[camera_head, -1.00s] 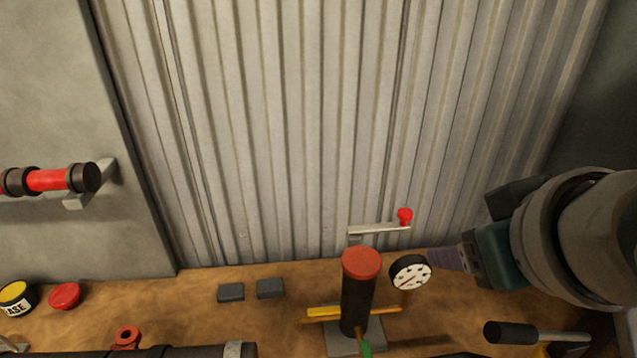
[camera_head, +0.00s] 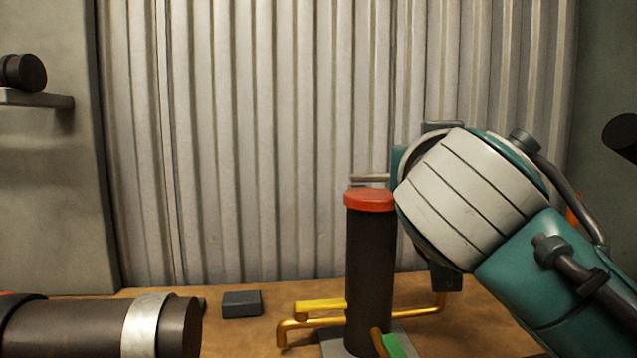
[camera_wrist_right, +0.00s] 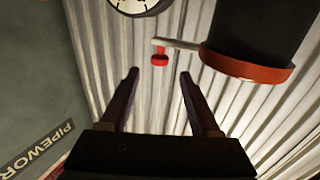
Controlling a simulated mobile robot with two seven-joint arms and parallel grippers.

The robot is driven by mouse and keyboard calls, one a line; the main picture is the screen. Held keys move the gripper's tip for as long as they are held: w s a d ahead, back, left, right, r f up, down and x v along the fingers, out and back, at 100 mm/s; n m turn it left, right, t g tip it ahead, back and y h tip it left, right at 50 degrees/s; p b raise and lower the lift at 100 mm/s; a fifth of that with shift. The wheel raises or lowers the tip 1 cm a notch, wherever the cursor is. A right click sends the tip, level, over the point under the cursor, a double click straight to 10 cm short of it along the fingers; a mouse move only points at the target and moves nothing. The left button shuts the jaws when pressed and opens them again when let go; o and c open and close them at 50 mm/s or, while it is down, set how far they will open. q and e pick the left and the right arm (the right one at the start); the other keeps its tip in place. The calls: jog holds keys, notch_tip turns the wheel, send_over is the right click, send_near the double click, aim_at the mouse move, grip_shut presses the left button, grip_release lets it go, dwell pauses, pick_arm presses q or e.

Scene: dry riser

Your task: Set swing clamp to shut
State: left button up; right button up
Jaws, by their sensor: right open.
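The likely swing clamp is a thin pale metal bar (camera_head: 370,179) behind the top of a dark upright riser pipe (camera_head: 370,265) with a red cap (camera_head: 370,200). In the right wrist view the bar (camera_wrist_right: 185,44) ends in a red knob (camera_wrist_right: 160,59); my right arm hides this knob in the head view. My right gripper (camera_wrist_right: 159,74) is open and empty. Its fingertips point toward the knob, which shows between and beyond them, apart from both. In the head view my right wrist covers the fingers. My left gripper is not in view.
A round gauge (camera_wrist_right: 138,4) is near the bar. A yellow lever (camera_head: 320,306), brass pipework (camera_head: 310,323) and a green handle (camera_head: 393,345) surround the riser's foot. A dark pipe (camera_head: 65,328) lies front left. A grey block (camera_head: 242,303) sits on the bench before the corrugated wall (camera_head: 240,140).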

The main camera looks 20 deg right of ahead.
jog(key=x, duration=0.9)
jog(key=shift+w+d+p, duration=0.2)
jog(key=shift+w+p, duration=0.1)
jog(key=shift+p, duration=0.05)
grip_shut()
dwell(1.0)
